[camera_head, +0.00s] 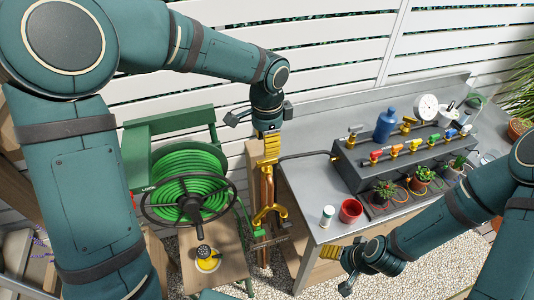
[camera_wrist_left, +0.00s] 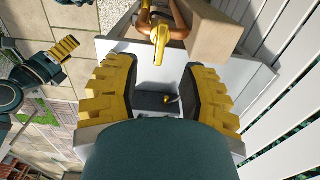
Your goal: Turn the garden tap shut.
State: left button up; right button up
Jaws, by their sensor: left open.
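The garden tap is a copper pipe with a yellow brass spout (camera_head: 268,214) on a post beside the green hose reel in the head view.
The green hose reel (camera_head: 188,170) stands left of the tap. A white slatted fence (camera_head: 330,50) stands behind.

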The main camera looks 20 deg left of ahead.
aim_at(267, 160)
pick_arm(q)
notch_tip(267, 160, up, 5)
jog(key=shift+f, duration=0.1)
pick_arm(e)
jog(key=shift+s, duration=0.1)
dwell(0.6)
